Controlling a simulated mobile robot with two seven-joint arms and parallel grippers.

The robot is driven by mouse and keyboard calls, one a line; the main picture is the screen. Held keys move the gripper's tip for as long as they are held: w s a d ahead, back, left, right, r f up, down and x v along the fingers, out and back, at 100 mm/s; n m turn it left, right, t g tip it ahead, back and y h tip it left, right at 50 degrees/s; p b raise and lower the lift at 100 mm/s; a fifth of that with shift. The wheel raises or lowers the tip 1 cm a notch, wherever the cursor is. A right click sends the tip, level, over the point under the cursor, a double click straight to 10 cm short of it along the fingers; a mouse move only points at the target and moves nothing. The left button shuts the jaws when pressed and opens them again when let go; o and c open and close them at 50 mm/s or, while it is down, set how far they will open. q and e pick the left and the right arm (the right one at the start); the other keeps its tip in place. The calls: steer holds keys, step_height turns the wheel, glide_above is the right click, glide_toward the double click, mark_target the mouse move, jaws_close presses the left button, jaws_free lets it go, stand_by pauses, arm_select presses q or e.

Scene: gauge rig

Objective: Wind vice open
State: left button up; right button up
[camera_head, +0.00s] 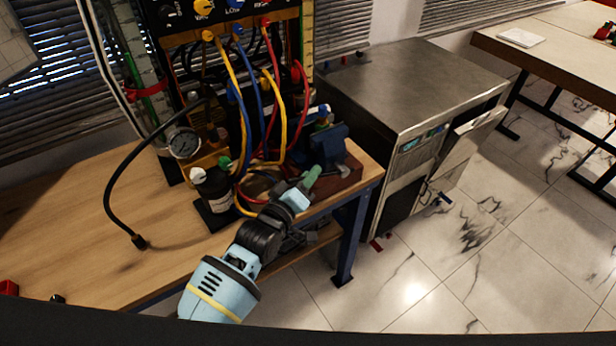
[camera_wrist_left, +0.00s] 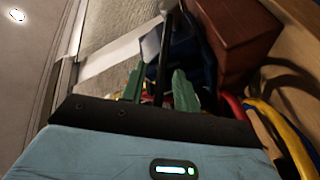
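The blue vice (camera_head: 328,145) sits on a reddish-brown block (camera_head: 340,177) at the right end of the wooden bench. In the left wrist view, part of the vice (camera_wrist_left: 197,55) shows dark blue beside the block (camera_wrist_left: 238,38). My left gripper (camera_head: 313,172) is at the near side of the vice and hides part of it. In the left wrist view, its green fingers (camera_wrist_left: 160,88) are apart. A dark rod (camera_wrist_left: 162,65) lies between them with gaps visible on both sides. I cannot tell whether a finger touches it. My right gripper is not in view.
A panel with coloured hoses (camera_head: 250,90), a dial gauge (camera_head: 183,143) and a dark bottle (camera_head: 213,188) stand left of the vice. A steel cabinet (camera_head: 410,80) stands close behind and right. The bench's left part (camera_head: 70,230) is mostly clear.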

arm_select(q)
steer(key=shift+w+d, duration=0.1)
steer(key=shift+w, duration=0.1)
jaws_close()
stand_by(0.3)
steer(key=f+n+t+b, duration=0.1)
steer(key=f+b, duration=0.1)
steer(key=b, duration=0.1)
steer(key=f+n+t+b, duration=0.1)
steer(key=t+b, duration=0.1)
steer(key=b, duration=0.2)
steer(key=f+n+t+b, duration=0.1)
steer(key=f+t+b, duration=0.1)
steer(key=b, duration=0.2)
steer(key=shift+s+a+f+h, duration=0.25)
steer(key=shift+a+f+h, duration=0.05)
steer(key=shift+h, duration=0.1)
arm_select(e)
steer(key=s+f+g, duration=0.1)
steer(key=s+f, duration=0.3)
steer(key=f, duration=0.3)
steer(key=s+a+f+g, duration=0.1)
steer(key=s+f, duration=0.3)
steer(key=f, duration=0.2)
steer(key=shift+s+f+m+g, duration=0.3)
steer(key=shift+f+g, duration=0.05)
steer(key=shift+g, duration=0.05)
